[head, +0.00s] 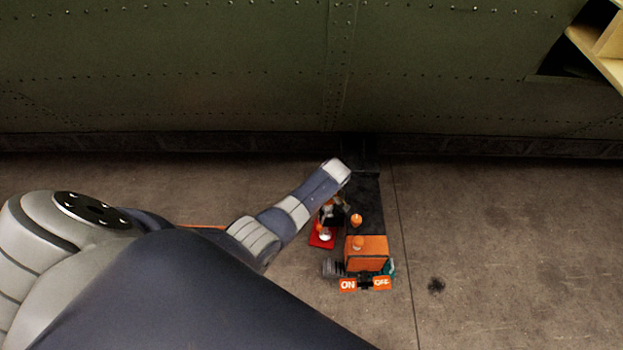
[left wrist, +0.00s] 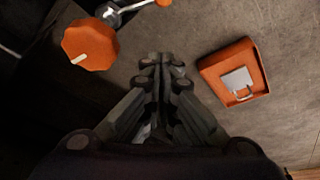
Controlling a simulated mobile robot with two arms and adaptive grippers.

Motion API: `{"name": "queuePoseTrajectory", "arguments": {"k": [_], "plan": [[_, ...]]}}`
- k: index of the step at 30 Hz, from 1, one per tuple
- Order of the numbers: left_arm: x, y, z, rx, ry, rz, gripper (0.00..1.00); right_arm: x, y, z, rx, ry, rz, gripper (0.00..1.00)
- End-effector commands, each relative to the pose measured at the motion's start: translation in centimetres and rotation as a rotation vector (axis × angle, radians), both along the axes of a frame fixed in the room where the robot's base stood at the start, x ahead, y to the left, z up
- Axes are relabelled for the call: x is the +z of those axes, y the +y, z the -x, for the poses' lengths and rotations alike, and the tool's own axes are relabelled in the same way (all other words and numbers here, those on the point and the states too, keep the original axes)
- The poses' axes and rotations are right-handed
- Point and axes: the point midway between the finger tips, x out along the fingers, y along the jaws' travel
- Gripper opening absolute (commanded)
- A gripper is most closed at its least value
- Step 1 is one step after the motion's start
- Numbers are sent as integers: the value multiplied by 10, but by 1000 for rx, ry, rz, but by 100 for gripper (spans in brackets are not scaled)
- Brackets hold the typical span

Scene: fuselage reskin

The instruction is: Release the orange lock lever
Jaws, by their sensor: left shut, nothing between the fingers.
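A dark machine (head: 364,195) with an orange front block (head: 367,250) stands on the floor against the green fuselage. In the left wrist view, an orange eight-sided knob (left wrist: 90,43) with a pale mark is at upper left. Beside it is a metal rod (left wrist: 125,12) with an orange end at the top edge. I cannot tell for certain which of these is the lock lever. My left gripper (left wrist: 160,60) is shut and empty, below and right of the knob, apart from it. In the head view it is small and partly hidden under my forearm. My right gripper is not in view.
An orange-red block (left wrist: 235,72) with a grey plate and metal loop lies right of my left gripper. An ON label (head: 348,285) and OFF label (head: 382,283) are at the machine's front. The fuselage wall (head: 200,70) rises behind.

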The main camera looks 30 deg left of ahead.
Motion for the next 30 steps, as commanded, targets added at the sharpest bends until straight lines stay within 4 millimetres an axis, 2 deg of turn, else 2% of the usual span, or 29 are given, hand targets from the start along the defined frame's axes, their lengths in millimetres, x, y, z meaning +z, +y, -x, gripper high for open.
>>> {"name": "queuePoseTrajectory", "arguments": {"k": [7,23,26,30], "plan": [[7,-2,1,0,1,1,0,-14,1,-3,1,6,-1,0],[7,-2,1,0,0,0,0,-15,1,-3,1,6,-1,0],[5,-4,5,-25,5,3,0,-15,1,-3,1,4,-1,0],[1,-12,26,-157,26,17,0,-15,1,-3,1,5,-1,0]]}}
